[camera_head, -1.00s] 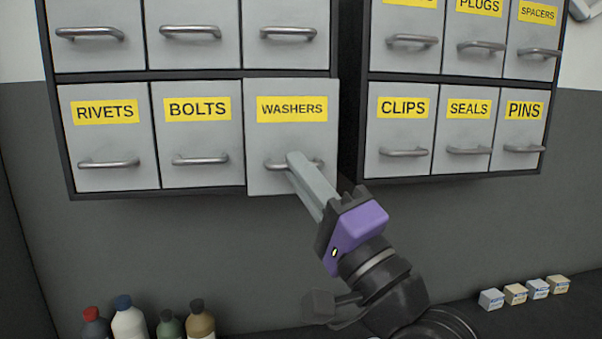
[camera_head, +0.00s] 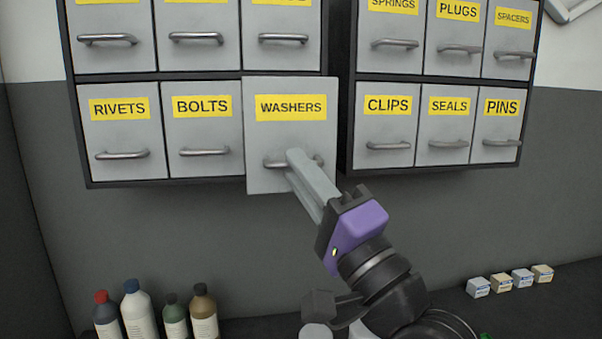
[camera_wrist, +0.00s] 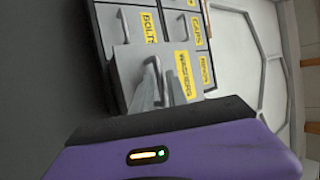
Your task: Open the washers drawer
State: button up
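The washers drawer (camera_head: 290,150) is a grey front with a yellow WASHERS label and a bar handle (camera_head: 272,163). It stands out from the drawers beside it, so it is partly open. My gripper (camera_head: 298,162) reaches up from below right, with its grey fingers at the handle, hiding the handle's middle. In the wrist view, the drawer's handle (camera_wrist: 154,68) shows between the fingertips, and my gripper (camera_wrist: 163,84) appears shut on it. The drawer's inside is not visible.
Closed rivets (camera_head: 122,130) and bolts (camera_head: 203,128) drawers lie to the left. A second cabinet with the clips drawer (camera_head: 386,125) stands to the right. Several bottles (camera_head: 138,312) and small boxes (camera_head: 501,281) stand on the surface below.

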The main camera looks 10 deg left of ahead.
jog(key=b+v, duration=0.2)
jog(key=v, duration=0.5)
jog(key=shift+s+d+f+b, duration=0.2)
jog(key=shift+b, duration=0.15)
jog(key=s+d+f+n+t+h, duration=0.1)
jog(key=s+d+f+t+h, duration=0.25)
jog(key=d+f+h, duration=0.5)
jog(key=s+d+f+n+t+h, duration=0.15)
jog(key=s+d+f+h, duration=0.35)
jog(key=f, duration=0.6)
jog(key=s+d+f+n+g+h, duration=0.1)
jog(key=s+d+f+n+g, duration=0.1)
jog(key=s+f, duration=0.8)
jog(key=s+d+f+n+g+h, duration=0.2)
jog(key=s+d+f+g, duration=0.2)
jog(key=s+f, duration=0.6)
jog(key=s+g, duration=0.1)
jog(key=s, duration=0.5)
jog(key=shift+s+d+g, duration=0.35)
jog(key=shift+s+g, duration=0.05)
